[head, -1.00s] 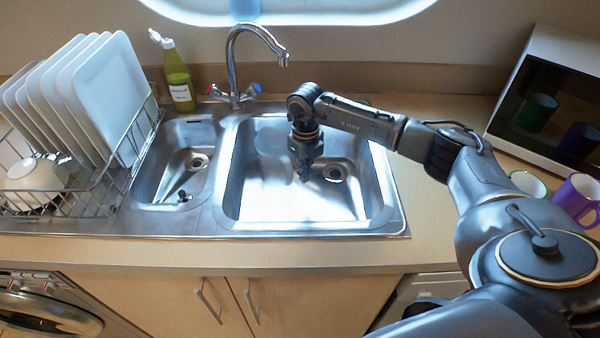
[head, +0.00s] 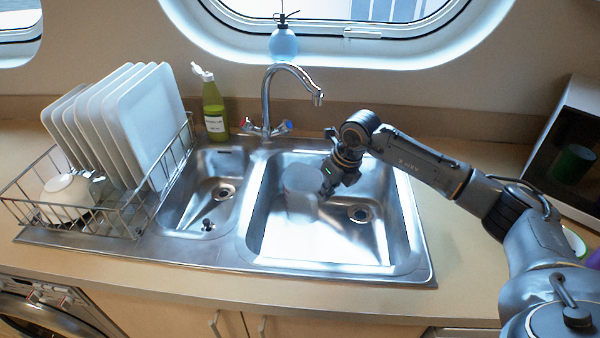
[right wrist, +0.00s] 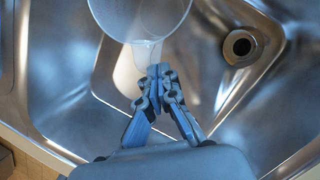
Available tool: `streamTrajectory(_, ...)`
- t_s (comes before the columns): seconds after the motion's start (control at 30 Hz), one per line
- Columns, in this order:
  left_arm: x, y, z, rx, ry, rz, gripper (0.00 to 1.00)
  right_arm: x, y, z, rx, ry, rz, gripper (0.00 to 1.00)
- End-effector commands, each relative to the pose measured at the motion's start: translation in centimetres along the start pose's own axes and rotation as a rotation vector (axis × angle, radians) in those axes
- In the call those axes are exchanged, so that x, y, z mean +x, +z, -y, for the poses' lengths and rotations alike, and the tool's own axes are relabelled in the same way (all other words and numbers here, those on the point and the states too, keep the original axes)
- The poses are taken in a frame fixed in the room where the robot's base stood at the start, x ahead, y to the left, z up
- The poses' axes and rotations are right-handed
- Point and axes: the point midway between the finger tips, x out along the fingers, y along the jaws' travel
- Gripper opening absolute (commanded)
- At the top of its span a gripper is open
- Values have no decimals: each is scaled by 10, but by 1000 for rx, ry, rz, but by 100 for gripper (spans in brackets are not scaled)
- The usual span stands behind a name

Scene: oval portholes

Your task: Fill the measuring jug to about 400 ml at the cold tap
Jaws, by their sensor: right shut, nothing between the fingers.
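The clear measuring jug (head: 299,179) stands in the large right basin; its see-through wall makes its outline faint. In the right wrist view, its round body (right wrist: 140,14) is at the top, with its handle (right wrist: 147,52) toward my fingers. My right gripper (head: 326,188) is in the basin just right of the jug. Its fingertips (right wrist: 160,71) are together at the handle, with nothing between them; I cannot tell whether they touch it. The tap spout (head: 317,97) arches over the basin's back. The blue cold knob (head: 285,126) is right of the tap base. My left gripper is out of view.
A green bottle (head: 214,110) stands left of the tap. A dish rack (head: 140,222) with several white plates (head: 143,122) is at left. The small basin (head: 205,190) looks empty. A microwave (head: 577,150) stands at right.

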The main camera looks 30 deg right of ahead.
Motion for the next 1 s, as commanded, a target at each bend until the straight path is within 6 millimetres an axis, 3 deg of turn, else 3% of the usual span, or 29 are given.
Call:
streamTrajectory(0.13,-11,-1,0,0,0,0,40,7,0,2,-48,32,219,0)
streamTrajectory(0.4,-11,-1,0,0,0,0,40,-5,3,-1,-159,43,542,0)
streamTrajectory(0.67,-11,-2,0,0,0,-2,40,-18,9,-7,-211,45,665,0)
streamTrajectory(0.87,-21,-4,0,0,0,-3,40,-14,35,-13,-210,47,669,0)
streamTrajectory(1.0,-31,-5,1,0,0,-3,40,-4,64,-19,-208,47,667,0)
